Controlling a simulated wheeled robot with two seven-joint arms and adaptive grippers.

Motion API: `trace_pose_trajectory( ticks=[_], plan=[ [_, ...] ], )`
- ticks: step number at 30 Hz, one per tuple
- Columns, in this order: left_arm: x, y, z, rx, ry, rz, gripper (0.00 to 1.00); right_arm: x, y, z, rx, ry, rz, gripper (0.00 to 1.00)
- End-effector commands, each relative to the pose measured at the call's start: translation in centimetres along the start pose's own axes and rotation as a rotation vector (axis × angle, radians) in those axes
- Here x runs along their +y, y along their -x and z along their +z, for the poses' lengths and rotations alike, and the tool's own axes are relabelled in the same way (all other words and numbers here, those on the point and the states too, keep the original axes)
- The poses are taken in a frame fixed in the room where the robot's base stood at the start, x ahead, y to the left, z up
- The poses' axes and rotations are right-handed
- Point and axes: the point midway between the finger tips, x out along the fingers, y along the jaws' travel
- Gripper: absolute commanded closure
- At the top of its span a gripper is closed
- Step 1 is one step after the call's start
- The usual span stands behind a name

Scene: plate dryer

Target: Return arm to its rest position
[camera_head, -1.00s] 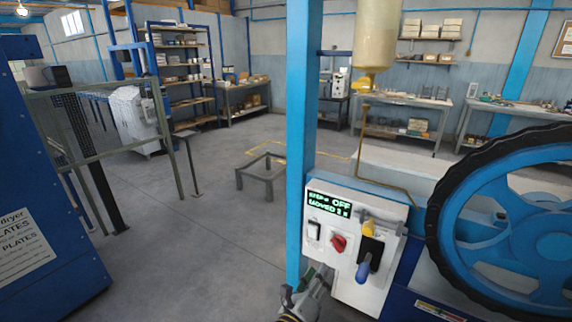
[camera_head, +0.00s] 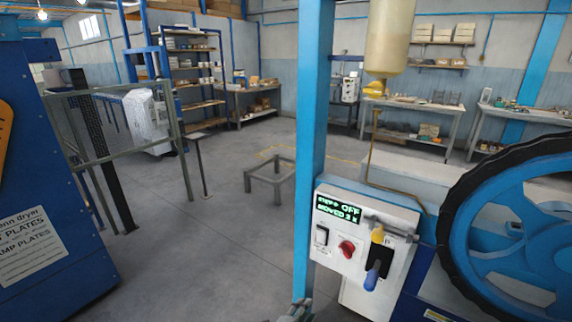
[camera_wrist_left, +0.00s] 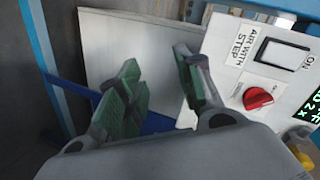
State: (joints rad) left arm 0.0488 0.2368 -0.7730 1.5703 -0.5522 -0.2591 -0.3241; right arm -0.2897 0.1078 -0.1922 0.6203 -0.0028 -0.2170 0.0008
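My left gripper (camera_head: 298,312) shows only as a tip at the bottom edge of the head view, below the white control box (camera_head: 340,262). In the left wrist view the gripper (camera_wrist_left: 160,75) has its two green-padded fingers apart with nothing between them. The box's white switch and red knob (camera_wrist_left: 258,98) are to the right of the fingers, apart from them. The red knob also shows in the head view (camera_head: 346,249), beside a blue-tipped lever (camera_head: 372,276). The box's display (camera_head: 338,212) includes the word OFF. My right gripper is not in view.
A blue post (camera_head: 311,140) rises just left of the control box. A large blue wheel with a black rim (camera_head: 455,215) stands at the right. A blue machine (camera_head: 70,262) is at the left. Open floor (camera_head: 200,255) lies between, with a low metal frame (camera_head: 270,180).

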Motion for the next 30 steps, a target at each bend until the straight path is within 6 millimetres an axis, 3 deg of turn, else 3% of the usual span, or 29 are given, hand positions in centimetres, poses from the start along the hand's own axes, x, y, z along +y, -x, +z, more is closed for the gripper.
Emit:
trace_pose_trajectory(
  ticks=[1, 7, 14, 21, 30],
  plan=[
    [1.4, -0.3, 2.0, -0.031, 0.059, 0.025, 0.64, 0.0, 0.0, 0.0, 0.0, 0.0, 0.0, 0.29],
    [6.4, -0.3, 9.7, -0.159, 0.302, 0.099, 0.64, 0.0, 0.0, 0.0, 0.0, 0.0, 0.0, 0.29],
    [12.8, 1.6, 18.0, -0.324, 0.544, 0.156, 0.64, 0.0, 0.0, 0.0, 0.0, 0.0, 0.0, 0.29],
    [20.1, 5.7, 25.3, -0.503, 0.753, 0.198, 0.64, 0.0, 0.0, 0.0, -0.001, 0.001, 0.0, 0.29],
    [29.6, 13.4, 32.0, -0.725, 0.942, 0.245, 0.64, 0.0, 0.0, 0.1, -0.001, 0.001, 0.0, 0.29]
  ],
)
